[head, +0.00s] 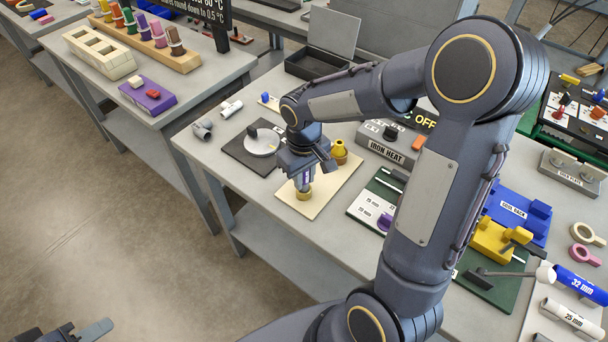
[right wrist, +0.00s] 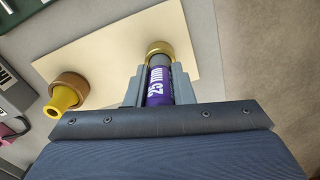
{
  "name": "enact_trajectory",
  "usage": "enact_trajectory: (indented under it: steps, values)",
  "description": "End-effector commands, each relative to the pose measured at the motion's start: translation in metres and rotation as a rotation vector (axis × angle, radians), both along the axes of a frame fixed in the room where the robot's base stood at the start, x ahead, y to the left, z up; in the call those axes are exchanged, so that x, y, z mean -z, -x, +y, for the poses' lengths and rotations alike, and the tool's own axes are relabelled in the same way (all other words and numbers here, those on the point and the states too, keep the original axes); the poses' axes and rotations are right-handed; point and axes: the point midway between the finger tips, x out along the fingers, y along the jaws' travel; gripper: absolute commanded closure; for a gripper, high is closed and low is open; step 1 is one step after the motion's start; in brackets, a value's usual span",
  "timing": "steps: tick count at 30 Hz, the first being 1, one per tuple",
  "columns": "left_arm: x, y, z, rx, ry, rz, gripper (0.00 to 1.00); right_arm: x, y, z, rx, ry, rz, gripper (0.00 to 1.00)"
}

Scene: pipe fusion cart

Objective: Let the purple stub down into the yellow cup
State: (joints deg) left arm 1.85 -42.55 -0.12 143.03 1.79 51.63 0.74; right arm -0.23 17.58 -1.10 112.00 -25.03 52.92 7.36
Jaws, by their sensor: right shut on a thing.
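The purple stub (right wrist: 160,85), marked 25 mm, has a grey end and is held between the fingers of my right gripper (right wrist: 161,85). In the head view the right gripper (head: 304,178) points down over the cream board, and a little of the purple stub (head: 306,176) shows there. The yellow cup (head: 304,194) stands on the board directly below; it also shows in the right wrist view (right wrist: 159,46). The stub's grey end overlaps the cup's ring; I cannot tell whether it is inside. My left gripper (head: 78,332) is partly cut off at the bottom left.
A brown cup with a yellow cone (head: 340,149) stands near on the same cream board (head: 326,194); it also shows in the right wrist view (right wrist: 66,94). A dark plate with a grey disc (head: 262,141) lies left of the board. The iron heat box (head: 386,146) stands behind right.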

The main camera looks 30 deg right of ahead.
Motion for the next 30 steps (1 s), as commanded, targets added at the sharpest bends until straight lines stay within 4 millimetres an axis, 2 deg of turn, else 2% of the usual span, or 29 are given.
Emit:
enact_trajectory:
  steps: [18,19,24,30]
  values:
    - [0.011,0.000,0.000,0.000,0.000,0.000,0.64,0.014,0.000,0.000,0.000,0.000,0.000,1.00]
    - [0.011,0.000,0.000,0.000,0.000,0.000,0.64,0.013,0.000,0.000,0.000,0.000,0.000,0.77]
    - [0.010,0.000,0.000,0.000,0.000,0.000,0.64,0.012,0.000,0.000,0.000,0.000,0.000,0.55]
    - [0.010,0.000,0.000,0.000,0.000,0.000,0.64,0.012,0.000,0.000,0.000,0.000,0.000,0.53]
